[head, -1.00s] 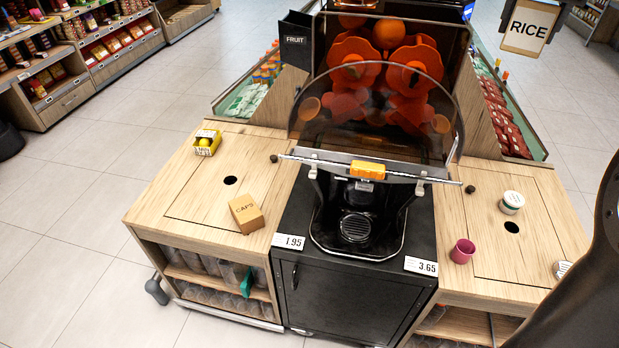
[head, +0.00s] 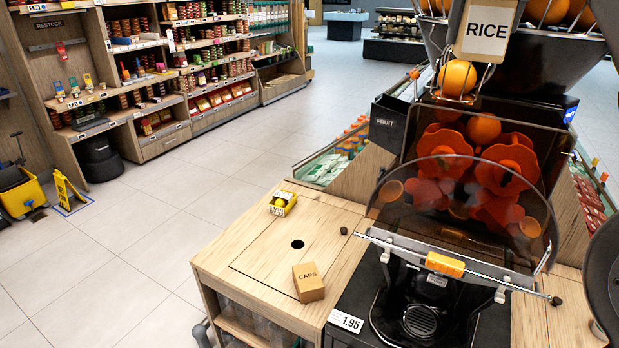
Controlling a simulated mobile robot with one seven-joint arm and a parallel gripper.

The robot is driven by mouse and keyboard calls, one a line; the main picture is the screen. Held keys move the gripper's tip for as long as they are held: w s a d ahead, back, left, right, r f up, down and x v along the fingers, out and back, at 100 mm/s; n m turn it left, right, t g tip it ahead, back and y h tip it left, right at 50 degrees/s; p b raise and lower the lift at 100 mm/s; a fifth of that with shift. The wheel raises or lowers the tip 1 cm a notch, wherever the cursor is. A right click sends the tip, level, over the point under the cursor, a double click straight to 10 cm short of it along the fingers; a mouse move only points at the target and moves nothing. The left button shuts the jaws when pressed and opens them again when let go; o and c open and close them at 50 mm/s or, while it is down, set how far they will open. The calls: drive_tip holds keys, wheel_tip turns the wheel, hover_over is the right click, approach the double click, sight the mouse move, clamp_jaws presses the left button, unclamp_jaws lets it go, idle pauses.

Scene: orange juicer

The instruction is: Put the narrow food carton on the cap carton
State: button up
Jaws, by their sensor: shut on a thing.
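The cap carton (head: 308,282), a small brown box marked CAPS, rests on the left wooden counter (head: 240,245), near the juicer. I cannot make out a narrow food carton for certain in the head view. My gripper is outside the picture, so what it holds is hidden. Only a dark rounded part of my arm shows at the right edge.
The orange juicer (head: 460,220) stands to the right. Stocked shelves (head: 130,75), a yellow floor sign (head: 68,190) and open floor lie left.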

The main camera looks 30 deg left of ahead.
drive_tip(key=a+f+n, duration=0.1)
drive_tip(key=a+f, duration=0.1)
drive_tip(key=a, duration=0.7)
drive_tip(key=n+g+y, duration=0.1)
drive_tip(key=n+y, duration=0.1)
drive_tip(key=n, duration=0.3)
hover_over(305, 270)
wheel_tip(305, 270, down, 43)
drive_tip(key=f, duration=0.6)
drive_tip(key=s+d+f, duration=0.1)
drive_tip(key=f, duration=1.1)
drive_tip(key=shift+s+d+f, duration=0.15)
drive_tip(key=shift+d+f, duration=0.1)
drive_tip(key=shift+f, duration=2.3)
drive_tip(key=shift+f, duration=0.1)
drive_tip(key=o, duration=1)
drive_tip(key=shift+o, duration=0.2)
